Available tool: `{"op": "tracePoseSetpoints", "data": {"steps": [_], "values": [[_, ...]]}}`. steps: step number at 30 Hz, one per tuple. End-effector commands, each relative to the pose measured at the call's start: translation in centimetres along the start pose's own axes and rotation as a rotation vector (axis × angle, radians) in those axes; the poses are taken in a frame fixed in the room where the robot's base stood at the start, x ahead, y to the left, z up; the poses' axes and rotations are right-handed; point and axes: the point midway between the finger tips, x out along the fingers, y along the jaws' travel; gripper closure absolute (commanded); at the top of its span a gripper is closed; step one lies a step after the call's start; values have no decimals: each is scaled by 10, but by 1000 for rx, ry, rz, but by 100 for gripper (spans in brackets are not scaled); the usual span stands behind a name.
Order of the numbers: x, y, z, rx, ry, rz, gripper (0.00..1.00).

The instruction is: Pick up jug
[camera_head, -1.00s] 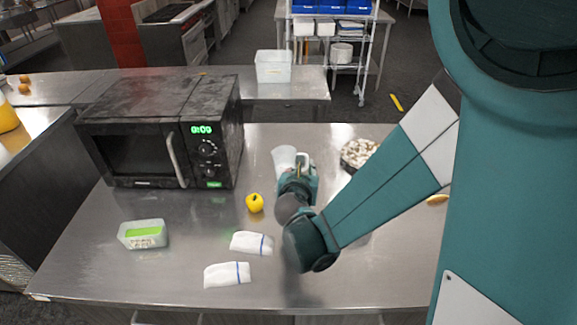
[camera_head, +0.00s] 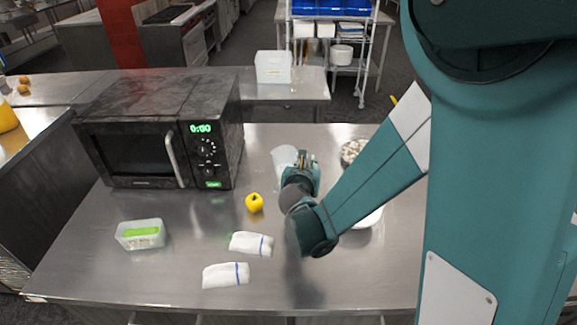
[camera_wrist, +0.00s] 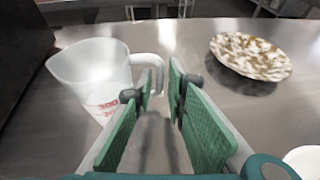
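The jug (camera_wrist: 92,75) is a translucent white measuring jug with red markings, upright on the steel table. In the wrist view it stands at the left, its handle (camera_wrist: 150,62) pointing right toward my fingers. In the head view the jug (camera_head: 283,157) is partly hidden behind my gripper (camera_head: 304,162). In the wrist view my gripper (camera_wrist: 160,95) is open, with green pads apart. The handle's lower part appears beyond and between the fingertips; I cannot tell whether they touch it.
A black microwave (camera_head: 160,130) stands left of the jug. A speckled bowl (camera_wrist: 250,56) is at the right. A yellow pepper (camera_head: 254,203), folded towels (camera_head: 251,243) and a plastic container (camera_head: 140,234) lie nearer the front. A white dish (camera_wrist: 304,160) is at the lower right.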

Motion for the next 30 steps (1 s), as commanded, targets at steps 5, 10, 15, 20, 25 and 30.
{"op": "tracePoseSetpoints", "data": {"steps": [5, 10, 15, 20, 25, 30], "values": [[0, 0, 0, 0, 0, 0, 85], [0, 0, 0, 0, 0, 0, 100], [0, 0, 0, 0, 0, 0, 100], [0, 0, 0, 0, 0, 0, 100], [-1, 0, 1, 0, 0, 0, 100], [-2, 0, 5, 0, 0, 0, 100]]}}
